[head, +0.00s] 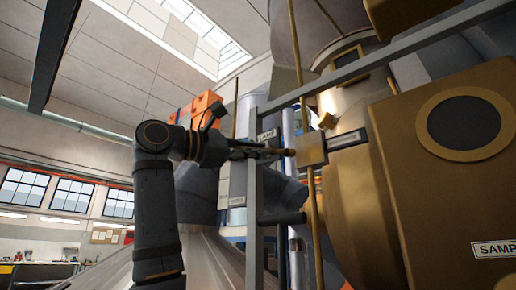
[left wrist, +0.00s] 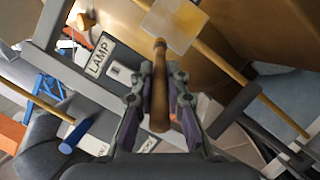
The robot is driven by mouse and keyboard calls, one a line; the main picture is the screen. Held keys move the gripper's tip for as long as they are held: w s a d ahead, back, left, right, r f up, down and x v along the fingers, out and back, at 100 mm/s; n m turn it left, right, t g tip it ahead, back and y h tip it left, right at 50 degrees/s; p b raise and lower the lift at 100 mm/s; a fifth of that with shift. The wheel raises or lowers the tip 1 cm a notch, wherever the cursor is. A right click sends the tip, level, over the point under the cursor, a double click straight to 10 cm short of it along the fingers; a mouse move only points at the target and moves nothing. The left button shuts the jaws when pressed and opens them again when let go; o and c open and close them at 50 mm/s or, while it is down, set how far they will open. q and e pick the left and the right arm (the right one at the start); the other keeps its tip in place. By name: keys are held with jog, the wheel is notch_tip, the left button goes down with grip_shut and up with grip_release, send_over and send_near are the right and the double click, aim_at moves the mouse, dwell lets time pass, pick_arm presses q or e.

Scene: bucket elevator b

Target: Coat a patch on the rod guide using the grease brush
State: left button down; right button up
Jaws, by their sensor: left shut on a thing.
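My left gripper (head: 268,153) comes in from the left in the head view and is shut on the wooden handle of the grease brush (head: 287,152). In the left wrist view the brown handle (left wrist: 159,95) lies between the fingers (left wrist: 160,98) and points away from me. The rod guide (head: 311,149) is a tan-gold block around a thin upright rod (head: 315,215). The guide also shows in the left wrist view (left wrist: 174,22). The brush's far end is at or very near the guide; I cannot tell whether it touches. Its bristles are not clearly visible. My right gripper is not in view.
A grey metal frame (head: 255,215) stands close around my left gripper. A LAMP label (left wrist: 100,55) is beside it. A large gold housing (head: 440,170) fills the right side. Open room lies to the left, with a workbench (head: 35,272) far back.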

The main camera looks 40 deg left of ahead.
pick_arm(q)
jog(key=shift+d+r+p, duration=0.25)
jog(key=shift+r+p, duration=0.2)
jog(key=shift+r, duration=0.3)
jog(key=shift+d+b, duration=1.15)
jog(key=shift+d, duration=2.95)
jog(key=s+b, duration=0.2)
jog(key=s, duration=0.4)
jog(key=shift+s+a, duration=0.35)
jog(key=shift+a, duration=0.1)
jog(key=shift+f, duration=0.1)
